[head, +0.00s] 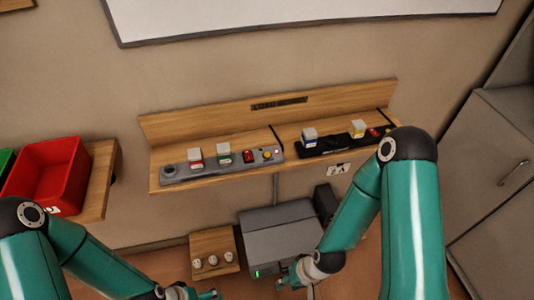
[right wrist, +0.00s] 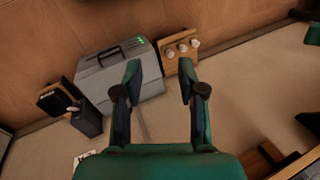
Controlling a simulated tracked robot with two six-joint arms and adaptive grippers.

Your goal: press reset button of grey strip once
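The grey strip (head: 210,170) lies on the left half of a wooden wall shelf. It carries a round grey part at its left end, two pale blocks with red and green bases, a red switch (head: 248,156) and a yellow button (head: 267,154) near its right end. I cannot read which control is marked reset. My right gripper (head: 283,283) is low at the bottom of the head view, well below the shelf. In the right wrist view its fingers (right wrist: 160,70) are apart with nothing between them. My left gripper (head: 205,294) is partly cut off at the bottom edge.
A black strip (head: 325,145) lies right of the grey one on the wooden shelf (head: 230,180). A grey box (head: 280,237) and a wooden block with white knobs (head: 226,248) are below. A red bin (head: 45,172) is at left, a grey cabinet (head: 500,160) at right.

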